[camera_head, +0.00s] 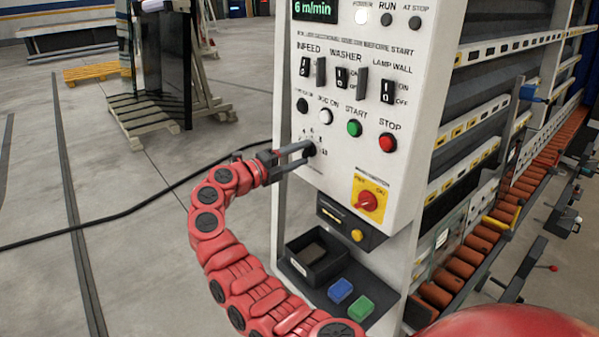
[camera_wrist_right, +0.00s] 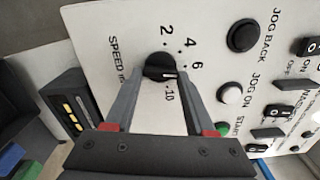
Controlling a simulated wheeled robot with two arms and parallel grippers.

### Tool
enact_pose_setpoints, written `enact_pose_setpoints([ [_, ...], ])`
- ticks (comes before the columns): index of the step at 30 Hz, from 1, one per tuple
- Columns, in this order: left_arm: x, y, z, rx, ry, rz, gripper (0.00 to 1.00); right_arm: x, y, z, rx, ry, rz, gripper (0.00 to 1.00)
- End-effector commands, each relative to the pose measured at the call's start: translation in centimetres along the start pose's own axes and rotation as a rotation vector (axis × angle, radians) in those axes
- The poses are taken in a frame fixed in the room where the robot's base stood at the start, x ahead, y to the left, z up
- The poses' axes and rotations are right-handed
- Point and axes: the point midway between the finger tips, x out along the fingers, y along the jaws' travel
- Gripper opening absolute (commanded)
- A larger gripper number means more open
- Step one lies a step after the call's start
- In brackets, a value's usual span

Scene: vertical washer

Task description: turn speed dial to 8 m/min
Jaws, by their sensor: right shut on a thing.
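The black speed dial (camera_wrist_right: 160,67) sits on the white control panel (camera_head: 345,115), inside a printed ring with 2, 4, 6 and 10 readable. I cannot read an 8. Its short white mark points between the 6 and the 10 in the right wrist view. The green display (camera_head: 313,8) reads 6 m/min. My right gripper (camera_head: 309,151) is shut on the dial, one finger on each side; its fingers also show in the right wrist view (camera_wrist_right: 161,82). The dial is partly covered by the fingers in the head view. My left gripper is not in view.
Above the dial are a green START button (camera_head: 354,128), a red STOP button (camera_head: 387,143) and several switches. A red-and-yellow main switch (camera_head: 368,201) is lower right. A shelf with a black tray (camera_head: 317,258) is below. Open floor lies left.

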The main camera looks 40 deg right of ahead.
Motion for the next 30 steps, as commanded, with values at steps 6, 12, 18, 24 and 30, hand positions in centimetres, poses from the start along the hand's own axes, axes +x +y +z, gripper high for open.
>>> enact_pose_setpoints([
  [6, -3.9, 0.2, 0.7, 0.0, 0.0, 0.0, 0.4, 0.0, 0.8, -0.1, 0.196, 0.001, 0.002, 0.0],
  [12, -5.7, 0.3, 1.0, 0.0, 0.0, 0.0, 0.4, 0.0, 0.8, -0.1, 0.345, 0.002, 0.003, 0.0],
  [18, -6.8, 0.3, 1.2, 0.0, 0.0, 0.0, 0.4, 0.0, 0.7, 0.0, 0.451, 0.002, 0.003, 0.0],
  [24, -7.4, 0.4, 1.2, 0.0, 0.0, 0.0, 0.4, 0.0, 0.5, 0.0, 0.509, 0.002, 0.003, 0.0],
  [30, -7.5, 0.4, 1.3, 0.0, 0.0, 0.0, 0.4, 0.0, 0.4, 0.1, 0.529, 0.002, 0.004, 0.0],
])
